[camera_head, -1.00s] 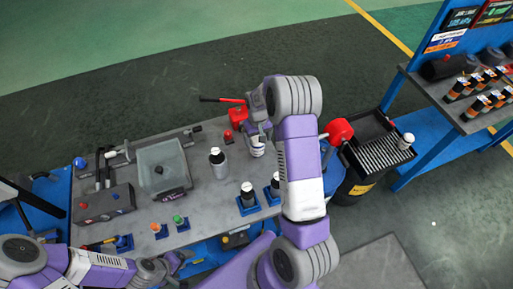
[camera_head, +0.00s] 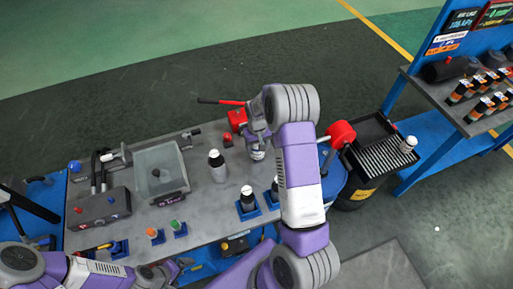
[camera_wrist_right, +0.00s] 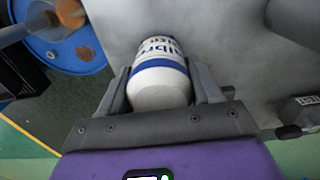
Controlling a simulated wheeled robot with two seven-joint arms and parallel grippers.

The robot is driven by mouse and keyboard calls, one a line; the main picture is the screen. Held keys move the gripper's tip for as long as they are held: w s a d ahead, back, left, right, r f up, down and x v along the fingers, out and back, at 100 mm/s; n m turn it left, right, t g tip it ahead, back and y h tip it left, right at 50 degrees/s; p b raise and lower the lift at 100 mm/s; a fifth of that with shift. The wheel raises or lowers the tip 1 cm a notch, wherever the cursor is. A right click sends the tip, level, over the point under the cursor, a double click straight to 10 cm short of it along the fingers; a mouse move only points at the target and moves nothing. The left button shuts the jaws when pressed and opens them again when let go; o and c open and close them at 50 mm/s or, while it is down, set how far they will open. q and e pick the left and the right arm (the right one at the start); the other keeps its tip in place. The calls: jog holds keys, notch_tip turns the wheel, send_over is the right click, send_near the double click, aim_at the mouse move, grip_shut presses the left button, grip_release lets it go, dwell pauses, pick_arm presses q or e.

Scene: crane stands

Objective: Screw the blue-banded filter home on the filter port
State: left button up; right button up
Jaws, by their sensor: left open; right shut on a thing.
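The blue-banded filter (camera_wrist_right: 160,75) is a white can with a blue band and blue lettering, between the two fingers in the right wrist view. My right gripper (camera_wrist_right: 160,88) is shut on it. In the head view the filter (camera_head: 257,153) shows partly beside my right arm, at the far right part of the bench. My right gripper (camera_head: 256,138) is mostly hidden there by the arm's own links. The filter port cannot be made out, so I cannot tell whether the filter touches it. My left gripper (camera_head: 178,268) is open and empty near the bench's front edge.
The grey bench (camera_head: 215,205) carries a clear bin (camera_head: 160,170), a dark bottle (camera_head: 217,165), another bottle in a blue holder (camera_head: 247,202) and a red device with a long handle (camera_head: 237,118). A drum with a ribbed tray (camera_head: 385,150) stands right of my right arm.

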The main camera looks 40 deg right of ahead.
jog(key=shift+r, duration=0.2)
jog(key=shift+r+p, duration=1.3)
jog(key=shift+r, duration=0.5)
